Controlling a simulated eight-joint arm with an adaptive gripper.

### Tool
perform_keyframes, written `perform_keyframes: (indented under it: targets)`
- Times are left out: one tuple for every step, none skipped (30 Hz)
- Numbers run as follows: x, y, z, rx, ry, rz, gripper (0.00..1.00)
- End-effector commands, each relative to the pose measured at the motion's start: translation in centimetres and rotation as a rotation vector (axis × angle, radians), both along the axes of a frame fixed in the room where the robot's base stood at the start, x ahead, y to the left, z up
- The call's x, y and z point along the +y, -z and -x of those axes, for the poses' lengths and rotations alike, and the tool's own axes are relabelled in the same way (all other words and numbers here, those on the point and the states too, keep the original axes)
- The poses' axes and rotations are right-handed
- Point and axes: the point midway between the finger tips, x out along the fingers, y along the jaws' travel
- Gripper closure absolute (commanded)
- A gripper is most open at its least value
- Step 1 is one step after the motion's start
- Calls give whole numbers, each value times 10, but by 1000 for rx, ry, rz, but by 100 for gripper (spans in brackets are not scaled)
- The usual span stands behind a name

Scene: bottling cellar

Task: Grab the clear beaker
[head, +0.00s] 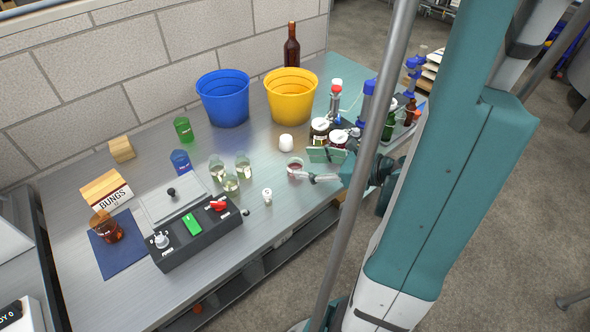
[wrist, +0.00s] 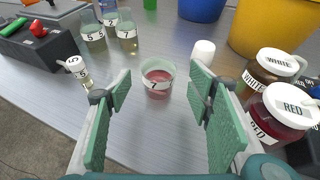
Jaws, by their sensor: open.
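A clear beaker (head: 295,169) with a little reddish liquid stands upright on the steel bench. My gripper (head: 313,167) is open, low over the bench to the right of the beaker. In the wrist view the beaker shows between and just beyond the green finger pads of my gripper (wrist: 158,92). I cannot tell whether the fingertips reach beside it; nothing is held.
A white cap-like piece (wrist: 203,51) and lidded jars, WHITE (wrist: 272,66) and RED (wrist: 285,112), stand to the right. Labelled glass vessels (wrist: 92,36) and a small vial (wrist: 80,72) stand left. Blue (head: 223,98) and yellow (head: 290,95) buckets are behind.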

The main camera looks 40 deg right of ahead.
Motion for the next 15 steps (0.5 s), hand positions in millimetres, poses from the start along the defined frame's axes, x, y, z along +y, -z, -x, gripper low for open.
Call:
perform_keyframes:
  targets:
    - [0, 0, 0, 0, 0, 0, 48]
    - [0, 0, 0, 0, 0, 0, 48]
    - [0, 0, 0, 0, 0, 0, 48]
    - [1, 0, -1, 0, 0, 0, 48]
    - [1, 1, -1, 0, -1, 0, 48]
    - [1, 1, -2, 0, -1, 0, 48]
    - [2, 1, -3, 0, -1, 0, 48]
    - [2, 2, -4, 0, -1, 0, 48]
    - [3, 3, -6, 0, -1, 0, 48]
    - [4, 3, -7, 0, -1, 0, 48]
    - [5, 4, -9, 0, -1, 1, 48]
    - [6, 5, -12, 0, -1, 1, 48]
    - [7, 5, -13, 0, -2, 0, 48]
    - [8, 6, -15, 0, -2, 0, 48]
    - [9, 7, -18, 0, -2, 0, 48]
